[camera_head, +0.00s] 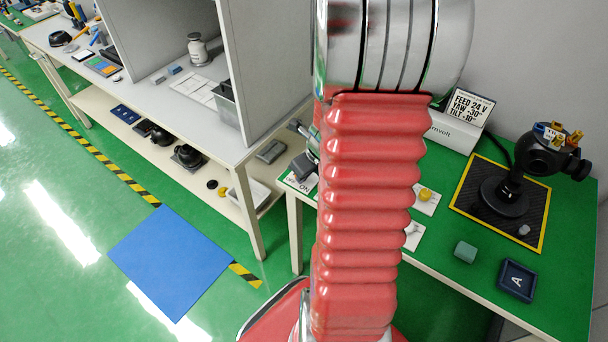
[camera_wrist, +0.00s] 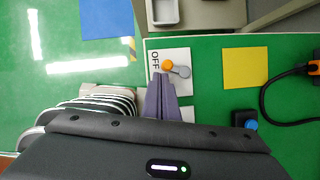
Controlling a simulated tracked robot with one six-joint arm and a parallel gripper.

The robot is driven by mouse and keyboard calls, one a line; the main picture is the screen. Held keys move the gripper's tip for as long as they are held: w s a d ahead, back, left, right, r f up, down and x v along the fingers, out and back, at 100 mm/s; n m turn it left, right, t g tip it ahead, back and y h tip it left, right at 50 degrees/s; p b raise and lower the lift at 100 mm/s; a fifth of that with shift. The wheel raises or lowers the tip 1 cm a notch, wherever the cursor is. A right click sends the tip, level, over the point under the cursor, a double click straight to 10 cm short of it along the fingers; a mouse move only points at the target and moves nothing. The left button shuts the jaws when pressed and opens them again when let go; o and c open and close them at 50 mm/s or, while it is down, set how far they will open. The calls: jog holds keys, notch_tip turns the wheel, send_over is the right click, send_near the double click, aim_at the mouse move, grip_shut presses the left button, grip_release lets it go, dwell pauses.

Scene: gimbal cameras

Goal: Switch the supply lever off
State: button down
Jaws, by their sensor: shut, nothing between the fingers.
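The supply lever (camera_wrist: 182,72) has an orange knob (camera_wrist: 167,65) and a grey arm, on a white card (camera_wrist: 184,56) in the wrist view. The knob lies at the left end of the lever, beside the printed OFF label (camera_wrist: 154,61). My gripper (camera_wrist: 161,78) is shut and empty. Its fingertips are just below the knob in the picture; I cannot tell whether they touch it. The fingers cover part of the card. In the head view my red arm hides much of this area, and an ON label (camera_head: 304,187) shows at its left edge.
A yellow square (camera_wrist: 246,68) and a blue-knobbed black control (camera_wrist: 248,121) lie right of the lever. A black cable with an orange plug (camera_wrist: 314,68) is further right. In the head view a gimbal camera (camera_head: 545,157) stands on the green bench (camera_head: 460,310).

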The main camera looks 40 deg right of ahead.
jog(key=shift+s+d, duration=0.1)
jog(key=shift+d, duration=0.6)
jog(key=shift+s, duration=0.1)
jog(key=shift+s+a, duration=0.15)
jog(key=shift+s, duration=0.05)
jog(key=s, duration=0.2)
jog(key=s+a+r, duration=0.1)
jog(key=shift+s+a, duration=0.1)
jog(key=shift+s, duration=0.15)
jog(key=a+v, duration=0.1)
jog(key=v, duration=0.7)
jog(key=shift+r, duration=0.4)
jog(key=shift+a, duration=0.15)
